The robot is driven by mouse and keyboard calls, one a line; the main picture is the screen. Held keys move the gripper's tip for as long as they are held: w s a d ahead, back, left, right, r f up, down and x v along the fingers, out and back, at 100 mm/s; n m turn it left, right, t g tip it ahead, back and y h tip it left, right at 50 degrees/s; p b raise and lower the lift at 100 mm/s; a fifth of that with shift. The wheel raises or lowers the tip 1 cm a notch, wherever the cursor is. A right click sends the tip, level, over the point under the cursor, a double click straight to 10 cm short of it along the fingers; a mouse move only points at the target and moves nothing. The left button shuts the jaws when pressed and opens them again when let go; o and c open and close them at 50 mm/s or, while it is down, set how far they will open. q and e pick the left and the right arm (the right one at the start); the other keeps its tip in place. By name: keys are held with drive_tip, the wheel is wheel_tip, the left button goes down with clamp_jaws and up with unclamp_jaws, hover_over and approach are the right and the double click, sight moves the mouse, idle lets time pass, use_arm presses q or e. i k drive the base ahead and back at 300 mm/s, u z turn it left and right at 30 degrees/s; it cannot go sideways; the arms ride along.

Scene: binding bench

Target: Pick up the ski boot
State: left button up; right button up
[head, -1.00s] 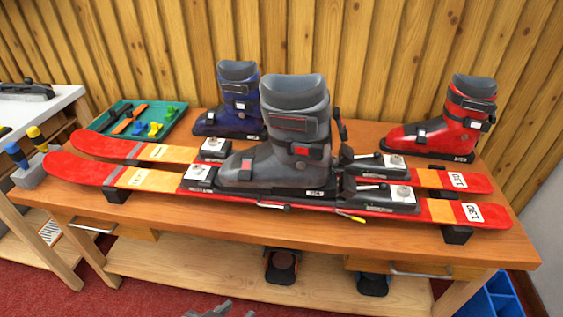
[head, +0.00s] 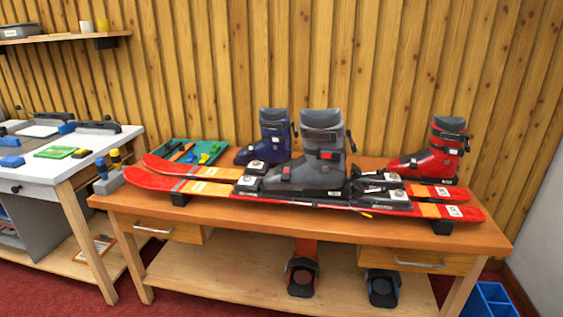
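A grey ski boot (head: 318,150) stands upright on a red and orange ski (head: 210,187) on the wooden bench, at the ski's binding. A dark blue ski boot (head: 270,140) stands behind it to the left. A red ski boot (head: 436,150) stands at the back right of the bench. The far ski is partly hidden behind the near ski and the grey boot. Neither of my grippers is in the head view.
A green tray (head: 180,151) with small tools and parts lies at the bench's back left. A white worktable (head: 28,177) stands to the left. The lower shelf (head: 235,283) carries dark items. A blue crate (head: 490,300) sits on the floor at right.

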sight(321, 171)
drive_tip(key=u, duration=0.65)
drive_tip(key=i, duration=0.85)
drive_tip(key=u, duration=0.25)
